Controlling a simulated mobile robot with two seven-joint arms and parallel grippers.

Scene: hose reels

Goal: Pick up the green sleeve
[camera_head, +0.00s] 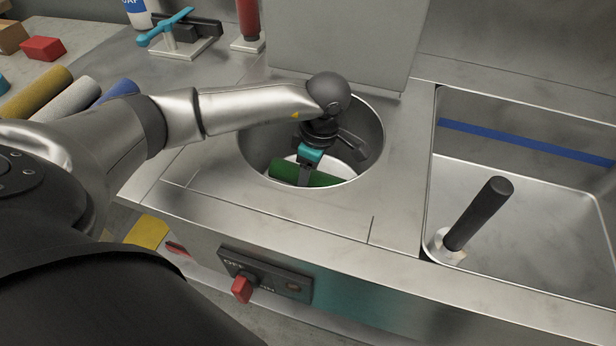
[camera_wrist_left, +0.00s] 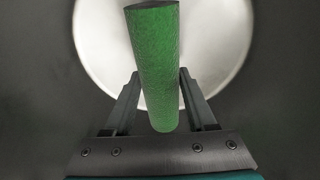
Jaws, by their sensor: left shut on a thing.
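The green sleeve (camera_head: 290,173) is inside a round metal well (camera_head: 372,130) sunk in the counter. My left gripper (camera_head: 304,178) reaches down into the well and is shut on the sleeve. In the left wrist view the green sleeve (camera_wrist_left: 158,75) lies lengthwise between the two dark fingers of my left gripper (camera_wrist_left: 158,95). A pale round disc (camera_wrist_left: 215,45) is below it. I cannot tell whether the sleeve touches the disc. My right gripper is not in view.
Yellow, white and blue sleeves (camera_head: 70,99) lie on the counter at the left. A metal basin (camera_head: 530,220) with an upright black handle (camera_head: 478,213) is at the right. A switch panel with a red knob (camera_head: 242,289) is on the front face. A metal panel (camera_head: 340,45) stands behind the well.

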